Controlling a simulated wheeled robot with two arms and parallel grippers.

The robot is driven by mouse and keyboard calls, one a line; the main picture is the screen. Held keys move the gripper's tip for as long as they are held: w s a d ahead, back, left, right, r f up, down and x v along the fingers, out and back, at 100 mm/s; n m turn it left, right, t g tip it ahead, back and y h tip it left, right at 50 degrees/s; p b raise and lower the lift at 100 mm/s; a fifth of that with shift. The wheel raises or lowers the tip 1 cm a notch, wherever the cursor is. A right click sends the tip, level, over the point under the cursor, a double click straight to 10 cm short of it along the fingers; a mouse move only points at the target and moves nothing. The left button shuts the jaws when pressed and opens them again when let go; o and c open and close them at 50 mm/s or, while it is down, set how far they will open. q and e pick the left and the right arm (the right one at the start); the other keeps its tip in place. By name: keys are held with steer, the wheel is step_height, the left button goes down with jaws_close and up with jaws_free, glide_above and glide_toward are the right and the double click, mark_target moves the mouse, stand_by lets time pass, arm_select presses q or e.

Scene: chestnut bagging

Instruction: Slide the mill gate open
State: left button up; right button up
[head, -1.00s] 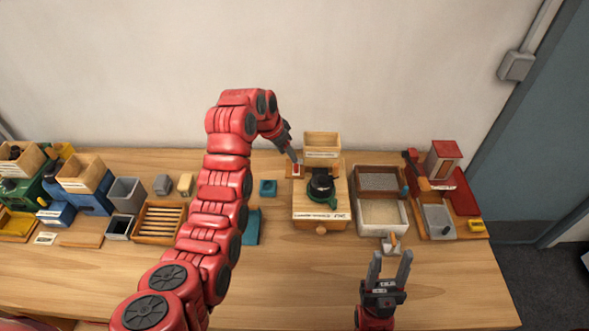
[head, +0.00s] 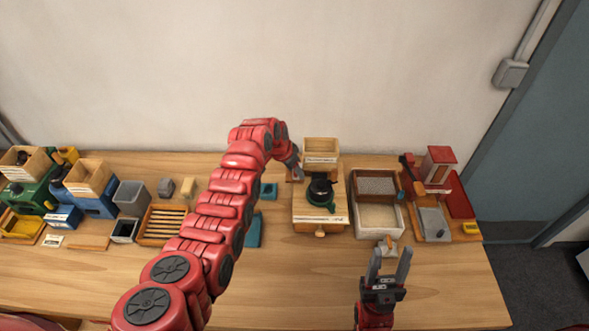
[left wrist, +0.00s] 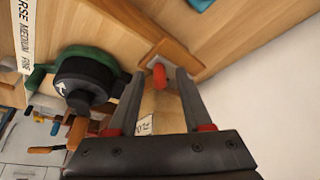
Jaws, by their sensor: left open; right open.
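The wooden mill (head: 320,207) stands on the table with a black-and-green top piece (head: 320,193), a wooden hopper (head: 320,150) behind it and a label strip along its front edge. In the left wrist view, a small red tab (left wrist: 159,77) stands on a wooden piece beside the mill's black-and-green top (left wrist: 85,83). My left gripper (head: 298,176) is open at the mill's back left. In the left wrist view the fingers (left wrist: 154,84) lie on either side of the red tab; I cannot tell whether they touch it.
Right of the mill are a two-part tray (head: 401,215) and a red-roofed unit (head: 438,165). A slatted wooden tray (head: 143,238), a grey bin (head: 130,195) and a teal object (head: 254,231) lie to the left. The front middle of the table is clear.

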arm_select(q)
jaws_close()
stand_by(1.3)
